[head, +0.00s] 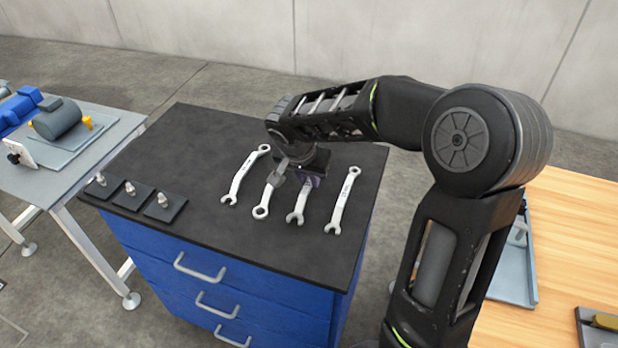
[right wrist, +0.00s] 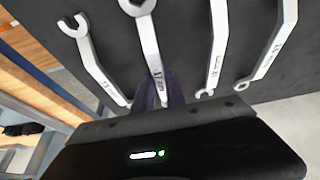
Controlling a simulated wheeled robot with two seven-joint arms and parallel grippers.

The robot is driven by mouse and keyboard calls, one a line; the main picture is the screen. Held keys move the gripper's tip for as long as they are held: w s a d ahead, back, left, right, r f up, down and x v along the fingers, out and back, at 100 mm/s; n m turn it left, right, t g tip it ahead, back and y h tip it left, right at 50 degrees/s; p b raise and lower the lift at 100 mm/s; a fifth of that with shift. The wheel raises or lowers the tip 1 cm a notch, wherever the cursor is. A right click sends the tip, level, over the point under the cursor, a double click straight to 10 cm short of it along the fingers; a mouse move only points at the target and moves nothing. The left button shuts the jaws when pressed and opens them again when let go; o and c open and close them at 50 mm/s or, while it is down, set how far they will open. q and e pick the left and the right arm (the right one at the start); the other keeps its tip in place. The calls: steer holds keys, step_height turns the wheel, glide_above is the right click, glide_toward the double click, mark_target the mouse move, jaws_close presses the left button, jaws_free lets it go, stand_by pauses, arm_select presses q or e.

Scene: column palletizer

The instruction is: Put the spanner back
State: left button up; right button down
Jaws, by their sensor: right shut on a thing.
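Several silver spanners lie in a row on the dark top of a blue drawer cabinet (head: 200,150). My right gripper (head: 310,181) reaches down over the row and is shut on the third spanner from the left (head: 298,208), with its open end towards me. In the right wrist view the fingers (right wrist: 168,93) close around the shaft of this spanner (right wrist: 147,45), near its printed marking. I cannot tell if it is clear of the top. Its far end is hidden by my gripper. My left gripper is not in view.
Neighbouring spanners (head: 264,198) and (head: 343,200) lie close on both sides. Three dark square pads with small metal fittings (head: 132,194) sit at the left front edge. A grey table (head: 75,180) stands at left, a wooden bench (head: 565,230) at right. The back left of the top is clear.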

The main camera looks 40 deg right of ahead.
steer(key=shift+f, duration=0.35)
steer(key=shift+f, duration=0.15)
steer(key=c, duration=1.4)
jaws_free()
steer(key=shift+o, duration=0.2)
steer(key=shift+r, duration=0.25)
steer(key=b+v, duration=0.1)
steer(key=v, duration=1.1)
steer(key=shift+f, duration=0.1)
